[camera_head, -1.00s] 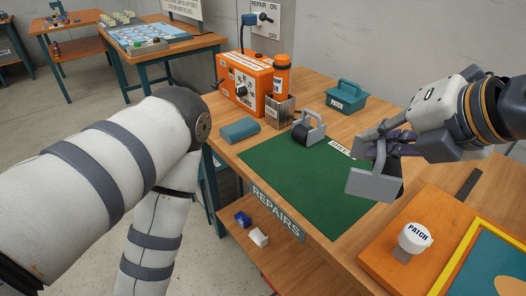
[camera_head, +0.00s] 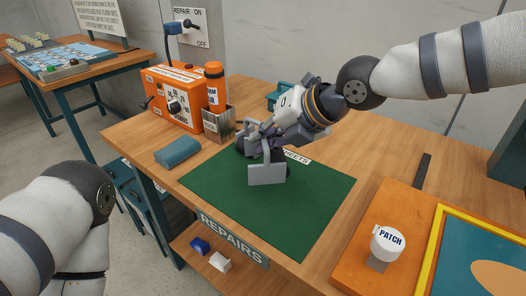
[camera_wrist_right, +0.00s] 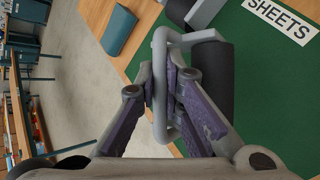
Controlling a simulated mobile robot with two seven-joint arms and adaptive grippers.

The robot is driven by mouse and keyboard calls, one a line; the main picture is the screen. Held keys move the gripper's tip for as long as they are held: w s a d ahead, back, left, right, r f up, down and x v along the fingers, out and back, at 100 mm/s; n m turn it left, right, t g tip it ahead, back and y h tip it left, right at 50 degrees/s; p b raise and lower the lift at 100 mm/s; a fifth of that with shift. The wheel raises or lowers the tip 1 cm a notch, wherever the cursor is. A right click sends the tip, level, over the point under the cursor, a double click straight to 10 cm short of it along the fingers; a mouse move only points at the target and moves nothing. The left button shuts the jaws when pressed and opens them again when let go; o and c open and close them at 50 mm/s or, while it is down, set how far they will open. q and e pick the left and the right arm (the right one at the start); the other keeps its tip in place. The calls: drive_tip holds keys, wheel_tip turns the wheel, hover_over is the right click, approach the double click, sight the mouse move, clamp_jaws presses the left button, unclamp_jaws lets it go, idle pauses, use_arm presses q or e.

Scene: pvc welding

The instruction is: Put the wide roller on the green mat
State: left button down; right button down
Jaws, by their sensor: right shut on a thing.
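The wide roller (camera_head: 267,173) has a grey frame and handle and a black cylinder. My right gripper (camera_head: 264,133) is shut on its handle. In the right wrist view, the fingers (camera_wrist_right: 172,82) close on the handle loop, with the black cylinder (camera_wrist_right: 213,85) beside them. The roller is over the back part of the green mat (camera_head: 305,212); I cannot tell whether it touches. Its cylinder is mostly hidden in the head view. My left arm shows at the lower left, but its gripper is out of view.
Another grey-and-black roller (camera_head: 242,139) stands close behind the held one, partly hidden. A teal block (camera_head: 177,151), a metal holder (camera_head: 218,125) and an orange machine (camera_head: 178,100) are left and behind. A white PATCH jar (camera_head: 388,244) stands right. The mat's front is clear.

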drive_tip(key=f, duration=0.3)
drive_tip(key=shift+w+a+f, duration=0.1)
drive_tip(key=shift+w+f, duration=0.1)
drive_tip(key=shift+f, duration=0.15)
drive_tip(key=c, duration=1.7)
unclamp_jaws()
drive_tip(key=shift+s, duration=0.1)
